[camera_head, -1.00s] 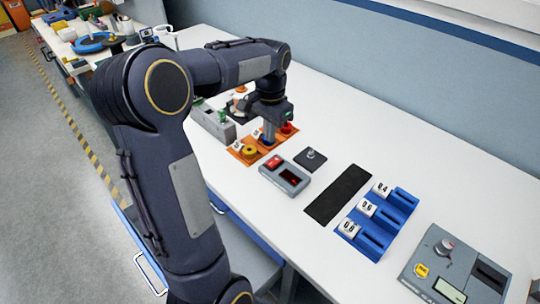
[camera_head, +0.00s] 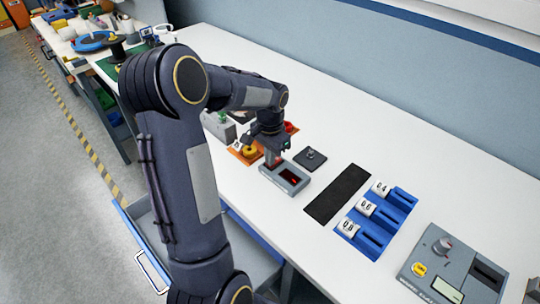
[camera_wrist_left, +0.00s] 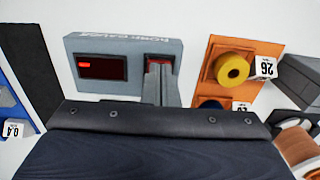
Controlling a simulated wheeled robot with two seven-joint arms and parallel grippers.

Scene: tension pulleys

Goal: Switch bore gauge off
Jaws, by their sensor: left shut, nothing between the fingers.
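The bore gauge (camera_head: 282,181) is a grey box on the white bench, with a dark display showing a red mark and a red button. In the left wrist view the bore gauge (camera_wrist_left: 135,61) shows its lettering upside down, a small red light in the display window (camera_wrist_left: 102,66) and the red button (camera_wrist_left: 160,58). My left gripper (camera_head: 272,162) is shut and empty, its fingertips over the red button. In the left wrist view the closed fingers (camera_wrist_left: 159,72) cover most of the button; whether they touch it I cannot tell. My right gripper is not in view.
An orange tray with a yellow pulley (camera_wrist_left: 232,69) is beside the gauge. A dark square plate with a knob (camera_head: 310,157), a black mat (camera_head: 338,194), blue numbered holders (camera_head: 377,222) and a grey tester (camera_head: 455,268) stand to the right.

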